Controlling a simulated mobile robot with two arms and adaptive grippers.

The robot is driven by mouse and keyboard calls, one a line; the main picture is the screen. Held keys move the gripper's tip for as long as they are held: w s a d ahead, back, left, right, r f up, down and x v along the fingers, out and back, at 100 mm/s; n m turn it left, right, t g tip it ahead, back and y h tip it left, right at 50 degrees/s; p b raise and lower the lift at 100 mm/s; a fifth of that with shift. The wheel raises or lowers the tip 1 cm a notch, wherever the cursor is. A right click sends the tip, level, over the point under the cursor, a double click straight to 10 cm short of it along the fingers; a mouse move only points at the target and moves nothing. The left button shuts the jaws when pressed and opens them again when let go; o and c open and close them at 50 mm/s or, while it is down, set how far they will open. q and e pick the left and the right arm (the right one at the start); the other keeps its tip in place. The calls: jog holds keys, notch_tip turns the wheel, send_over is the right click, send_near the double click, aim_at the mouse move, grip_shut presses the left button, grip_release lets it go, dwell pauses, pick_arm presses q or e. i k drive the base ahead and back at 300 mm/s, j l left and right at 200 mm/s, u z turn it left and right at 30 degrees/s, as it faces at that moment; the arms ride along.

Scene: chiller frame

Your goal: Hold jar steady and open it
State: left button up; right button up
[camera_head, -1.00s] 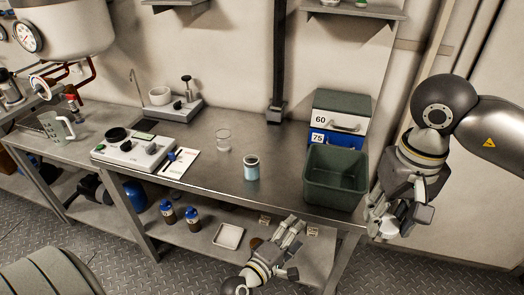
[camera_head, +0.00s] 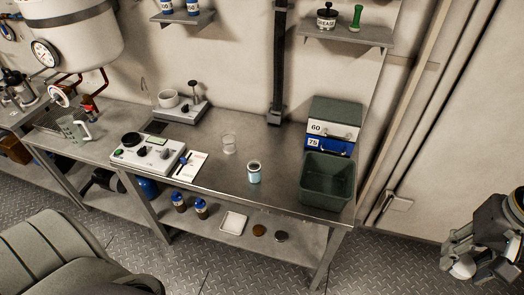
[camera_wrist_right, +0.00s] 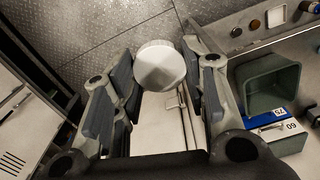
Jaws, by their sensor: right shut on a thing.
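A small jar (camera_head: 254,173) with a pale blue label or contents stands upright on the steel bench. My right gripper (camera_head: 466,262) is off to the right of the bench, shut on a white round thing (camera_head: 462,269). In the right wrist view, the white round thing (camera_wrist_right: 160,66) sits between the fingers, its flat round face showing; I cannot tell if it is a lid or a whole jar. My left gripper is out of view.
A green bin (camera_head: 327,181) stands at the bench's right end, before a drawer box (camera_head: 331,128). A white device (camera_head: 148,154) is left of the jar. Floor is clear near my right gripper.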

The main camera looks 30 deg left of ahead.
aim_at(254, 169)
jog(key=i+j+u, duration=0.2)
jog(key=j, duration=0.2)
jog(key=j+u, duration=0.15)
jog(key=j, duration=0.3)
jog(key=i+j+u, duration=0.2)
jog(key=j, duration=0.2)
jog(key=i+j+u, duration=0.15)
jog(key=j, duration=0.2)
jog(key=i+j+u, duration=0.2)
jog(key=j, duration=0.2)
